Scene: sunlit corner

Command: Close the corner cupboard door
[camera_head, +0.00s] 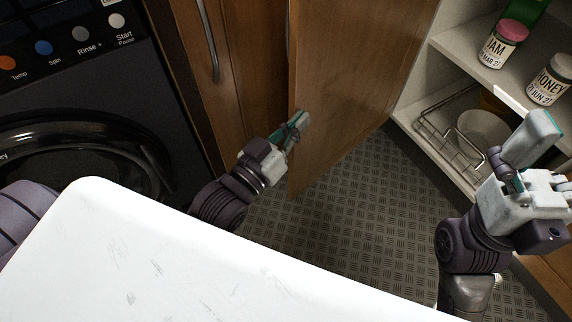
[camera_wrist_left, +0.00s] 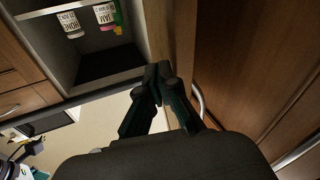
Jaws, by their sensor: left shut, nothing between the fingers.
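The corner cupboard door (camera_head: 350,70) is a brown wooden panel. It stands open in the head view, with the shelved inside of the cupboard (camera_head: 455,45) exposed to its right. My left gripper (camera_head: 303,120) is shut and empty at the door's left edge, low down. I cannot tell whether it touches the door. In the left wrist view the shut fingertips (camera_wrist_left: 157,72) are in front of a wooden edge, and a curved metal handle (camera_wrist_left: 198,100) shows beside them. My right gripper (camera_head: 530,150) is near the shelves at the right; its jaw state is unclear.
A jam jar (camera_head: 497,50) and a honey jar (camera_head: 548,82) stand on a shelf, above a wire rack (camera_head: 450,135) and a bowl (camera_head: 485,130). A dark washing machine (camera_head: 70,110) is at the left. A white surface (camera_head: 150,260) fills the front. Patterned floor (camera_head: 350,210) is clear.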

